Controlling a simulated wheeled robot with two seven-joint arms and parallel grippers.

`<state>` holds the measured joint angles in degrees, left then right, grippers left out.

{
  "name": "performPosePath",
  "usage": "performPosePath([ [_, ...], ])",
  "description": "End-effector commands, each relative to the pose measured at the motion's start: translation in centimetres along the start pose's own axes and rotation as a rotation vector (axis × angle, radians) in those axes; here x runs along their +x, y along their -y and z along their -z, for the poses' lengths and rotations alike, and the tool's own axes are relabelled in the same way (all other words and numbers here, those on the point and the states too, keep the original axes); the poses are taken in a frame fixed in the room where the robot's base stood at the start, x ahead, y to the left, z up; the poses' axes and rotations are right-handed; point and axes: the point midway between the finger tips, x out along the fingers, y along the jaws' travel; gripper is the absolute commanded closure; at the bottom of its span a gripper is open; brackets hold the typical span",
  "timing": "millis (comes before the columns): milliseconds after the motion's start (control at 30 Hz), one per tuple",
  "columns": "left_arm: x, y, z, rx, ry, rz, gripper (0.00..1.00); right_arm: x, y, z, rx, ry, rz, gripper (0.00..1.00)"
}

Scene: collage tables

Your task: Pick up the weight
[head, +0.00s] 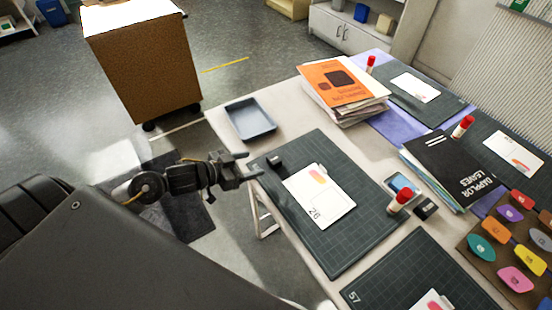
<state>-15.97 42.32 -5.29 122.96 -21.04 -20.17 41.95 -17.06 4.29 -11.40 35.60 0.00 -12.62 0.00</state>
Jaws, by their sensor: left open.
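A small dark block (275,162), which looks like the weight, sits at the upper left corner of a dark green cutting mat (340,245). It is beside a white card (318,196) marked 26. A second small dark block (426,209) lies farther right, beside a glue stick; I cannot tell for certain which one is the weight. My left gripper (250,166) is open and empty at the table's left edge, just left of the first block, with its fingers pointing toward it. My right gripper is not in view.
A grey-blue tray (251,119) stands at the table's back left corner. A paper stack with an orange cover (344,88) and black booklets (452,168) stand farther right. A red-capped glue stick (399,201) and a phone-like device (402,186) edge the mat.

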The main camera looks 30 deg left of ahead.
Motion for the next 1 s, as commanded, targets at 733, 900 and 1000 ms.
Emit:
performPosePath([
  [733, 8.0, -0.7, 0.3, 0.0, -0.002, -0.002, 0.36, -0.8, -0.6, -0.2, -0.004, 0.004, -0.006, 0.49],
  [900, 9.7, -0.7, 0.2, 0.002, -0.001, -0.001, 0.36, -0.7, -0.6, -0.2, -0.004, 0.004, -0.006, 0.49],
  [1000, 9.9, -0.7, 0.1, 0.003, -0.001, -0.001, 0.36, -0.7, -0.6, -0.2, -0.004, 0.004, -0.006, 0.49],
])
